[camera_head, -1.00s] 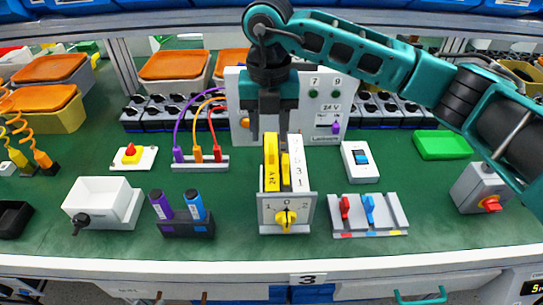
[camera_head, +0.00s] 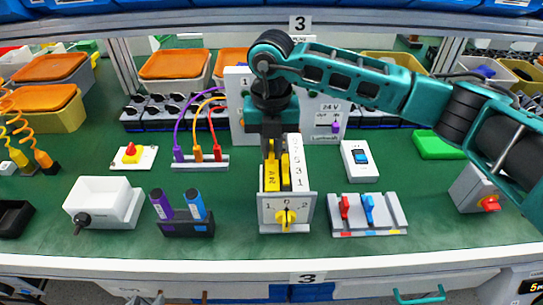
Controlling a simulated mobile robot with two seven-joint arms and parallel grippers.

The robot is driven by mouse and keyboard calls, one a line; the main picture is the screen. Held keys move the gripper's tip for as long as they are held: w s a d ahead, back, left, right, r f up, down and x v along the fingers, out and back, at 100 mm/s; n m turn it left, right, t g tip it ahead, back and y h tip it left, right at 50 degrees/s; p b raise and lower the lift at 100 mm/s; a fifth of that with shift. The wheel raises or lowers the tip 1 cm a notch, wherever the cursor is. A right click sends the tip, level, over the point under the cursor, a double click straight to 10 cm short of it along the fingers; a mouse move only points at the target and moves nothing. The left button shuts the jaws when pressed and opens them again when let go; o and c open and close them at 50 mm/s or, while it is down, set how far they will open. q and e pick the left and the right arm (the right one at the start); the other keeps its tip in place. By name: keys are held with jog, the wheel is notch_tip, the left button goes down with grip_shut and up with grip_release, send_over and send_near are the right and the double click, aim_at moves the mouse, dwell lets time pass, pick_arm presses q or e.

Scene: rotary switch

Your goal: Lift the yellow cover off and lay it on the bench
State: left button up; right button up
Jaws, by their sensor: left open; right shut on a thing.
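The grey rotary switch box (camera_head: 268,214) stands mid-bench, with a yellow dial (camera_head: 285,217) on its front and a white number strip at its right. The yellow cover (camera_head: 271,178), marked with small lettering, stands upright on the left part of the box top. A smaller yellow piece (camera_head: 286,172) shows beside it. My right gripper (camera_head: 272,152) points down from above and is shut on the upper part of the cover, hiding its top. The cover still sits at the box. My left gripper is not in view.
The green bench (camera_head: 240,247) is clear in front of the box. A marker holder (camera_head: 186,229) stands left, a plate with red and blue levers (camera_head: 368,215) right. A white panel (camera_head: 330,105) and a cable block (camera_head: 200,162) are behind.

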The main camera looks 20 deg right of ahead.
grip_shut()
notch_tip(320, 180, up, 19)
notch_tip(320, 180, up, 6)
jog(key=p, duration=0.3)
send_over(272, 148)
dwell(1.0)
jog(key=shift+f, duration=0.1)
